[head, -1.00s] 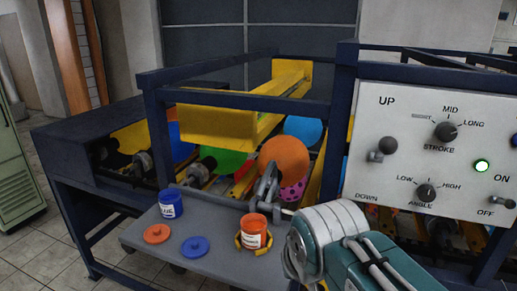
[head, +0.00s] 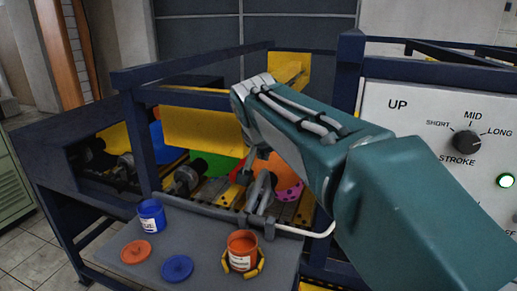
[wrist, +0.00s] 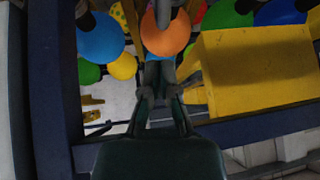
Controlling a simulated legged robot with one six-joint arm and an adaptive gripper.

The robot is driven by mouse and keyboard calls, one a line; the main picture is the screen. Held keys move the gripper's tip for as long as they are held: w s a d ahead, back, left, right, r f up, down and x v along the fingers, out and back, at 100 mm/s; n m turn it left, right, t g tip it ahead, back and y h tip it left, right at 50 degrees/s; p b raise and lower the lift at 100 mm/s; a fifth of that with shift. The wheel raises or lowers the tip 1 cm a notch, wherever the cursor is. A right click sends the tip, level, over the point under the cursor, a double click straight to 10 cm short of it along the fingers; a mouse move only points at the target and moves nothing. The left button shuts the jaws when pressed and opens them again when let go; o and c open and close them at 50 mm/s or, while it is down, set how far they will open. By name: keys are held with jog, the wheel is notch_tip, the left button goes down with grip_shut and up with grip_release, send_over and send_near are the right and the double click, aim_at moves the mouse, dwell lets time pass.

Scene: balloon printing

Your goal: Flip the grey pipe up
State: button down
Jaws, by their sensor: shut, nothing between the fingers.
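The grey pipe (head: 262,190) appears to be the grey metal fitting by the inner edge of the shelf, slanting upward. Its upper part is close to my arm, and I cannot tell its exact tilt. In the wrist view, a dark grey bar that may be part of it crosses in front of the orange balloon (wrist: 165,38). My gripper (wrist: 159,74) is shut and empty, pointing toward the orange balloon. In the head view my arm hides most of the gripper. I cannot tell whether it touches the pipe.
The grey shelf (head: 208,241) holds a blue jar (head: 151,215), an orange jar (head: 242,248), an orange lid (head: 135,251) and a blue lid (head: 177,268). A dark blue frame (head: 152,140) and yellow beam (head: 205,128) surround the machine. A control panel (head: 440,120) stands right.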

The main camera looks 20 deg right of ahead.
aim_at(266, 166)
jog(key=x, duration=0.8)
jog(key=shift+w+d+r, duration=0.1)
jog(key=shift+w+d, duration=0.1)
jog(key=shift+w, duration=0.65)
jog(key=shift+w+d, duration=0.15)
jog(key=shift+d, duration=0.05)
jog(key=shift+w+d+f, duration=0.5)
jog(key=shift+w+d, duration=0.05)
jog(key=shift+w, duration=0.2)
jog(key=shift+w+d+f, duration=0.5)
jog(key=shift+w+d, duration=0.05)
jog(key=shift+w, duration=0.25)
